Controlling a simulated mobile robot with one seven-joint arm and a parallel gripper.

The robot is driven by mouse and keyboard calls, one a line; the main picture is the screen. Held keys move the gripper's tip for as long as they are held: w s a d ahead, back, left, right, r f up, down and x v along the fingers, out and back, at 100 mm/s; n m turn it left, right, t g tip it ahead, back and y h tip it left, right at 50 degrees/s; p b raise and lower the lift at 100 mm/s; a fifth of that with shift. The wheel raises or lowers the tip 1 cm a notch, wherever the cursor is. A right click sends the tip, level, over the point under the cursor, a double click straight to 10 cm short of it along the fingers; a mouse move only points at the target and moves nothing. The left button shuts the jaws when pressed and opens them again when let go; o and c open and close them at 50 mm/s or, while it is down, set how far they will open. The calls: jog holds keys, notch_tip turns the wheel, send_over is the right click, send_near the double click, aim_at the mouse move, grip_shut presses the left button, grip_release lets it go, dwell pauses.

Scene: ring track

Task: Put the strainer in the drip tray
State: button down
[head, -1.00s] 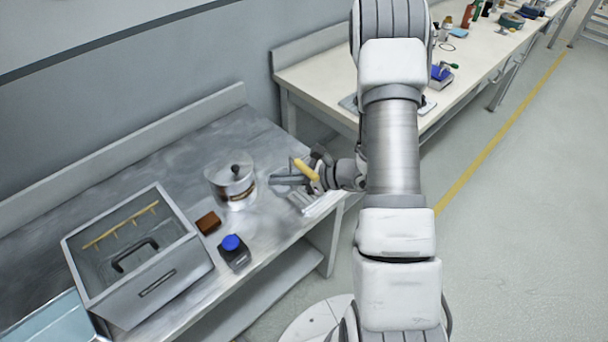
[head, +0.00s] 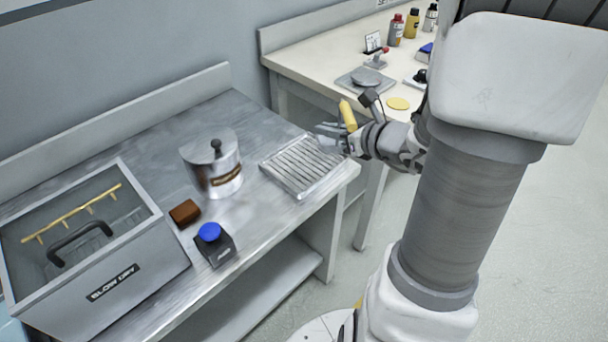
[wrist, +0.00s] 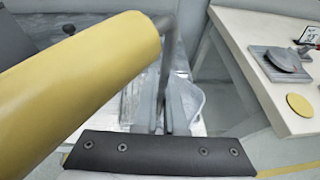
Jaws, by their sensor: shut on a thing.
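The drip tray (head: 297,172) is a ribbed metal tray lying flat near the right end of the steel bench, and it looks empty. My gripper (head: 333,136) is at the tray's far right corner and appears above it. It is shut on the strainer, whose thick yellow handle (head: 347,116) sticks up at a tilt. In the wrist view the yellow handle (wrist: 80,85) fills the left side. A thin grey rod and a pale grey shape show beyond it. The strainer's bowl is not clearly visible in either view.
On the steel bench stand a metal canister (head: 222,172), a brown block (head: 185,212), a blue-topped button box (head: 214,245) and a grey "BLOW DRY" box (head: 110,285). A cream bench (head: 310,68) holds a scale (head: 365,79), a yellow disc (head: 398,103) and bottles. A gap separates the benches.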

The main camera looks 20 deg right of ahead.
jog(key=shift+s+d+f+m+t+h+b, duration=0.1)
jog(key=shift+s+d+m+t+h+b, duration=0.2)
jog(key=shift+s+d+m+h+b, duration=0.3)
jog(key=b+x, duration=0.1)
jog(key=x, duration=0.3)
jog(key=f+b+x, duration=0.1)
jog(key=b+x, duration=0.1)
jog(key=x, duration=0.2)
jog(key=f+b+x, duration=0.1)
jog(key=x, duration=0.4)
jog(key=shift+s+d+b, duration=0.3)
jog(key=shift+s+b, duration=0.05)
jog(key=shift+b, duration=0.05)
jog(key=shift+f+b, duration=1)
jog(key=shift+f, duration=1)
jog(key=shift+f, duration=0.1)
jog(key=shift+f, duration=0.15)
jog(key=c, duration=1)
grip_release()
